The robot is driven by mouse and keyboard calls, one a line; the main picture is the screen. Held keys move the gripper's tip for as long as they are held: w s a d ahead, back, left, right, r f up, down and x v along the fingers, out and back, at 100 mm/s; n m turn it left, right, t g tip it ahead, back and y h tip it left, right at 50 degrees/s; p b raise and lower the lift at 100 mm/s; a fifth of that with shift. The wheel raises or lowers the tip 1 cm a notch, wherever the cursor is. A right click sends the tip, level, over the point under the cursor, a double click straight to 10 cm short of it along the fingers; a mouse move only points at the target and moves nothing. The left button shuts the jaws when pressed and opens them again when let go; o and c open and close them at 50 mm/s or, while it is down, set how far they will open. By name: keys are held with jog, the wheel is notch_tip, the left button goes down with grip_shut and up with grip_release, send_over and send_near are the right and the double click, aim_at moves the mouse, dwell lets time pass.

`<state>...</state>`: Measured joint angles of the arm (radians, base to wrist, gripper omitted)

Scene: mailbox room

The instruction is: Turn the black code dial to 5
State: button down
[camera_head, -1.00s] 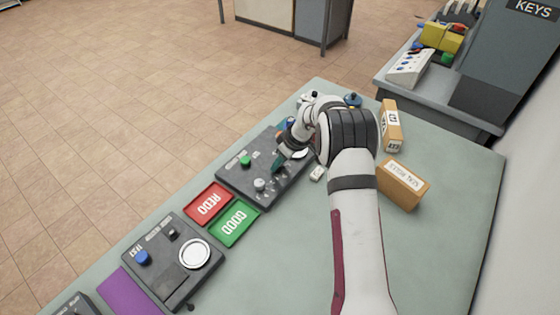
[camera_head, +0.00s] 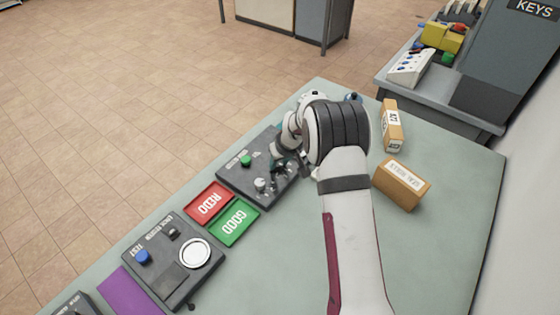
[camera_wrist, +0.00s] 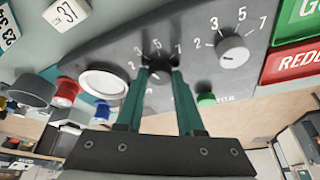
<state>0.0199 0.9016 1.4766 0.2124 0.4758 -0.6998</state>
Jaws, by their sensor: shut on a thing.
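The black code dial (camera_wrist: 159,73) sits on the dark control panel (camera_wrist: 190,48), shown in the wrist view. The numbers 2, 3, 5 and 7 are printed in an arc around it. My gripper (camera_wrist: 160,71) has its green fingers shut on the dial, one on each side. The fingers cover much of the dial, and I cannot tell which number it points to. In the head view my gripper (camera_head: 283,165) is over the panel (camera_head: 238,180), and my wrist hides the dial.
A light grey dial (camera_wrist: 232,50) with the same numbers stands beside the black one. A round white button (camera_wrist: 104,83) and a green button (camera_wrist: 206,100) are close to the fingers. Red (camera_head: 208,202) and green (camera_head: 234,223) trays lie by the panel. Boxes (camera_head: 401,184) stand right of my arm.

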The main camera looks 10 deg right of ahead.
jog(key=m+h, duration=0.1)
jog(key=m, duration=0.3)
jog(key=m+h, duration=0.1)
jog(key=m, duration=0.2)
jog(key=shift+a+h, duration=0.3)
dwell(0.4)
jog(key=c, duration=0.5)
grip_release()
jog(key=shift+c, duration=0.2)
jog(key=v, duration=1.5)
jog(key=shift+r, duration=0.4)
jog(key=shift+s+a, duration=0.1)
jog(key=shift+a, duration=0.05)
